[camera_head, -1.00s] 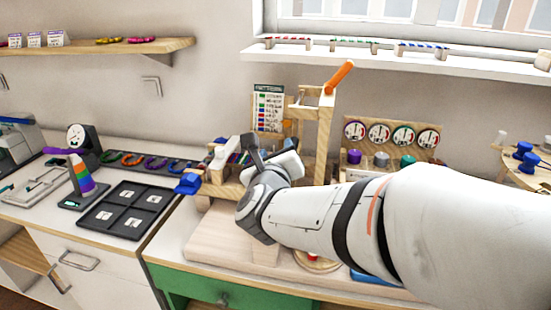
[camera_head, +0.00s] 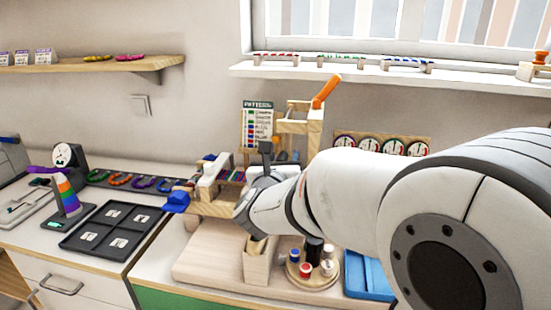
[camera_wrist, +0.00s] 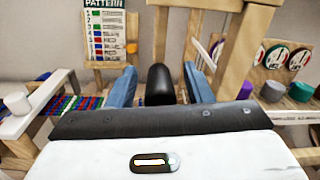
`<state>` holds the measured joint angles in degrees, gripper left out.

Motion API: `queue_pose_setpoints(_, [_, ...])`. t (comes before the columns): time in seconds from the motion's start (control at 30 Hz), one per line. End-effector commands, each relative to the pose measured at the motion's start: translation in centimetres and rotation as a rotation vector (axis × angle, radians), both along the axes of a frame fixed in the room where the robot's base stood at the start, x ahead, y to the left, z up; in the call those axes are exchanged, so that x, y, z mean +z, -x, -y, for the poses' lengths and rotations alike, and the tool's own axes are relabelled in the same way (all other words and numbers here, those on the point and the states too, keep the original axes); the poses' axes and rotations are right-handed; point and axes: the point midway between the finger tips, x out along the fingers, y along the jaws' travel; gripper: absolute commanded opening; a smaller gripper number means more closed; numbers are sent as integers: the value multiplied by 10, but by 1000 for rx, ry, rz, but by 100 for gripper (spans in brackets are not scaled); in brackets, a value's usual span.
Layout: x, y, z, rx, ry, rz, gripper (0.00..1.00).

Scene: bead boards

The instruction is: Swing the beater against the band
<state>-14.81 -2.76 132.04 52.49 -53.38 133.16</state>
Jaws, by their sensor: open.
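My gripper (camera_wrist: 161,80) is open in the wrist view, its two blue-grey fingers either side of a black rounded grip (camera_wrist: 160,88). Gaps show on both sides of the grip. It may be the beater's handle, but its lower end is hidden. The beaded band (camera_wrist: 68,108) lies to the left on the wooden loom, with red, blue and green beads. In the head view the band (camera_head: 233,175) is partly visible left of my wrist, which hides much of the loom. The loom's wooden frame (camera_head: 314,135) stands behind, with an orange handle (camera_head: 326,91) at its top.
A pattern card (camera_head: 257,124) stands behind the loom. A round stand with small bottles (camera_head: 307,269) and a blue tray (camera_head: 366,277) are below my arm. A black compartment tray (camera_head: 112,228) lies left. Round dials (camera_head: 394,147) stand behind my arm.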

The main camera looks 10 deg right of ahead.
Motion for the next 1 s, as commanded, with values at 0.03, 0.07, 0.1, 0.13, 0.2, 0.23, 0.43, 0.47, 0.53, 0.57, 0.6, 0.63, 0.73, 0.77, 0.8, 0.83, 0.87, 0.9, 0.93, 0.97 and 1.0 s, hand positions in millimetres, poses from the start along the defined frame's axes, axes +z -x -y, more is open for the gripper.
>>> queue_pose_setpoints(0.03, [0,0,0,0,0,0,46])
queue_pose_setpoints(0.07, [0,0,0,0,0,0,46])
queue_pose_setpoints(0.1, [0,0,0,0,0,0,46])
queue_pose_setpoints(0.13, [0,0,0,0,0,0,46])
queue_pose_setpoints(0.2, [0,0,0,0,0,0,42])
queue_pose_setpoints(0.23, [0,0,0,0,1,0,40])
queue_pose_setpoints(0.43, [0,0,-1,1,1,-1,23])
queue_pose_setpoints(0.47, [0,0,-1,1,1,-1,21])
queue_pose_setpoints(0.53, [0,0,-1,1,1,-1,15])
queue_pose_setpoints(0.57, [0,0,-1,1,1,-1,13])
queue_pose_setpoints(0.6, [0,0,-1,1,1,-1,9])
queue_pose_setpoints(0.63, [0,0,-1,1,1,-1,7])
queue_pose_setpoints(0.73, [0,0,-1,1,1,-1,0])
queue_pose_setpoints(0.77, [0,0,-1,1,1,-1,0])
queue_pose_setpoints(0.8, [0,0,-1,1,1,-1,0])
queue_pose_setpoints(0.83, [0,0,-1,1,1,-1,0])
queue_pose_setpoints(0.87, [0,0,-1,1,1,-1,0])
queue_pose_setpoints(0.9, [0,0,-1,1,1,-1,0])
queue_pose_setpoints(0.93, [0,0,-1,1,1,-1,0])
queue_pose_setpoints(0.97, [0,0,-1,1,1,-1,0])
queue_pose_setpoints(1.0, [-1,0,0,0,-1,0,0])
